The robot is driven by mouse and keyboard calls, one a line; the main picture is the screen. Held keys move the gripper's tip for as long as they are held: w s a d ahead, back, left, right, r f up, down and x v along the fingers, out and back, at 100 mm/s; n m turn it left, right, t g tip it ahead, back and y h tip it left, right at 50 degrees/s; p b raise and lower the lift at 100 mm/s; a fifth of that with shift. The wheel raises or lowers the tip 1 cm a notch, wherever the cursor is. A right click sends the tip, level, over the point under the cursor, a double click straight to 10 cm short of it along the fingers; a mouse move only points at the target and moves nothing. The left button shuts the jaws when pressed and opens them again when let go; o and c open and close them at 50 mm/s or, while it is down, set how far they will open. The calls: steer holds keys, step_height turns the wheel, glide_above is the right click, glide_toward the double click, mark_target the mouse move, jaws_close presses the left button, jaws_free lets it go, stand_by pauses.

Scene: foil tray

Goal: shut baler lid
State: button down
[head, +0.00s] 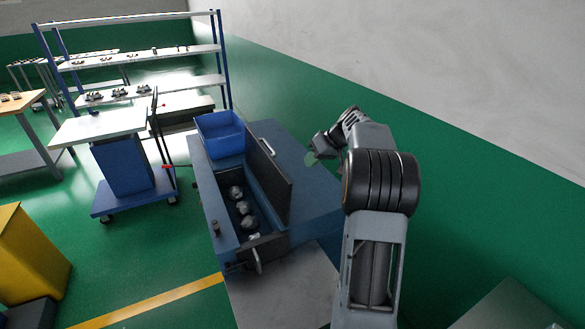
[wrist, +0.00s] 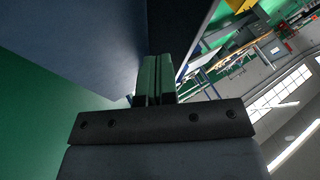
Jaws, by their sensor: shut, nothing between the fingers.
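The baler is a blue machine with an open chamber (head: 246,200) in its top, holding several crumpled foil lumps (head: 246,208). Its dark lid (head: 268,182) stands upright along the chamber's right side, with a light handle (head: 267,147) near its far top edge. My gripper (head: 311,158) is to the right of the lid, apart from it in the head view. In the wrist view the green fingers of my gripper (wrist: 156,78) are together with nothing between them. A large dark blue surface fills the upper left of the wrist view.
A blue bin (head: 220,134) sits on the baler's far end. A grey plate (head: 280,295) lies at its near end. A cart with a blue box (head: 122,165) and a shelf rack (head: 140,58) stand to the left. The wall (head: 470,60) runs along the right.

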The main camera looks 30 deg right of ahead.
steer(key=w+a+f+p, duration=0.1)
steer(key=a+f+p, duration=0.1)
steer(key=a, duration=0.4)
steer(key=shift+w+f, duration=0.3)
steer(key=shift+f, duration=0.05)
